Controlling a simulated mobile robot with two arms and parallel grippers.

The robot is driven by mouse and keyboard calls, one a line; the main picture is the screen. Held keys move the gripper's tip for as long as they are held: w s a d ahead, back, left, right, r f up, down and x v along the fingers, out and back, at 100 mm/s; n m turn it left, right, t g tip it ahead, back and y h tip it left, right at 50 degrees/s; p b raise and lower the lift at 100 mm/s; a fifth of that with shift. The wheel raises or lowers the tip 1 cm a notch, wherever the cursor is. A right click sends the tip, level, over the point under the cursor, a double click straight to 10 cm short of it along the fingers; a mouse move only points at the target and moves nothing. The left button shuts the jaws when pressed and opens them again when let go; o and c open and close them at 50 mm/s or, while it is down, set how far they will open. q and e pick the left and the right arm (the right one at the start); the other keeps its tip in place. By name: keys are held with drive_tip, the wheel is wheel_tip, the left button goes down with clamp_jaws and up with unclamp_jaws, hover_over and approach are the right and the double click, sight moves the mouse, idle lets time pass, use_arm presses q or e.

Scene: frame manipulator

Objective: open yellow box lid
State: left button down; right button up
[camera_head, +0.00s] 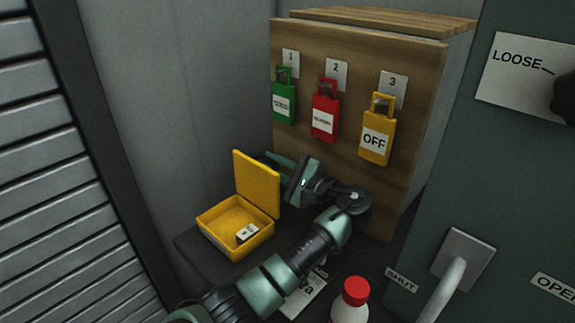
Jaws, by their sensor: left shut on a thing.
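The yellow box (235,228) sits on a dark ledge with its lid (257,183) standing up, so the inside is visible. A small white labelled item (247,233) lies in it. My left gripper (273,160) is at the upper right edge of the lid and is shut on it. Part of the fingers is hidden behind the lid, so the exact contact is not clear. My right gripper is not in view.
A wooden board (300,48) behind holds green (284,104), red (325,122) and yellow (377,149) padlock-like tags. A red-capped white bottle (350,310) and a paper card (302,297) are in front. A green panel with a handle (452,285) stands right, a slatted shutter (45,150) left.

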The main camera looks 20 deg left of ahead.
use_arm(q)
drive_tip(key=shift+s+r+n, duration=0.15)
drive_tip(key=shift+r+n, duration=0.15)
drive_tip(key=shift+r, duration=0.45)
drive_tip(key=shift+s, duration=0.1)
drive_tip(key=shift+a+n, duration=0.15)
drive_tip(key=shift+n, duration=0.15)
drive_tip(key=shift+s, duration=0.1)
drive_tip(key=c, duration=1.5)
unclamp_jaws()
drive_tip(key=shift+o, duration=0.2)
drive_tip(key=shift+s, duration=0.15)
drive_tip(key=shift+f, duration=0.2)
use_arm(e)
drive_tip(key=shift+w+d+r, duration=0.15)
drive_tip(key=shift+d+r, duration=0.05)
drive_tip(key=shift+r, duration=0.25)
use_arm(q)
drive_tip(key=shift+f, duration=0.1)
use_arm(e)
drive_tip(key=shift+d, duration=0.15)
